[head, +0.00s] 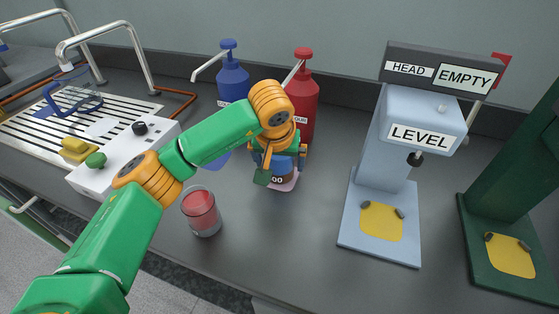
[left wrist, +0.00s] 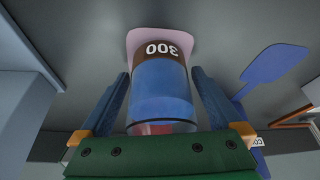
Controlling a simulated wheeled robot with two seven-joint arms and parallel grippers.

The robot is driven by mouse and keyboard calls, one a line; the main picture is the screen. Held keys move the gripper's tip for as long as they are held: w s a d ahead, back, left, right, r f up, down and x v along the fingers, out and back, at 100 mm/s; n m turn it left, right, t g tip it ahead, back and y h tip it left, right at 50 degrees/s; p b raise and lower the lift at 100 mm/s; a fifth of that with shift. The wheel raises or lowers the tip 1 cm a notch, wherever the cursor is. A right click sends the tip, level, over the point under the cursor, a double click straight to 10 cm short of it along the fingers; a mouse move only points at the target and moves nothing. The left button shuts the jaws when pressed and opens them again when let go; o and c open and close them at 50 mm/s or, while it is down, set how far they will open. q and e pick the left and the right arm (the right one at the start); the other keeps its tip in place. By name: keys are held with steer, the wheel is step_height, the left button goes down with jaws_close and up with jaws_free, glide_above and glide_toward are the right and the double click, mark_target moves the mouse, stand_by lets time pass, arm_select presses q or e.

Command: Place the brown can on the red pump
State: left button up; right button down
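The brown can (head: 281,178) is a cylinder with a brown band marked 300 and a blue body. It stands upright on or just over the pink pad (head: 284,187) in front of the red pump (head: 301,103). My left gripper (head: 279,160) is around the can from above and hides much of it in the head view. My right gripper is in neither view.
A blue pump (head: 232,80) stands left of the red one. A jar with red contents (head: 202,211) stands to the left front, near my left arm. A grey LEVEL machine (head: 386,170) and a dark green one (head: 500,190) stand to the right. Counter between is clear.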

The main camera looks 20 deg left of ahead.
arm_select(q)
steer(key=shift+r, duration=0.35)
steer(key=p+v, duration=0.1)
steer(key=v, duration=1)
steer(key=shift+s+r, duration=0.15)
steer(key=shift+r, duration=0.2)
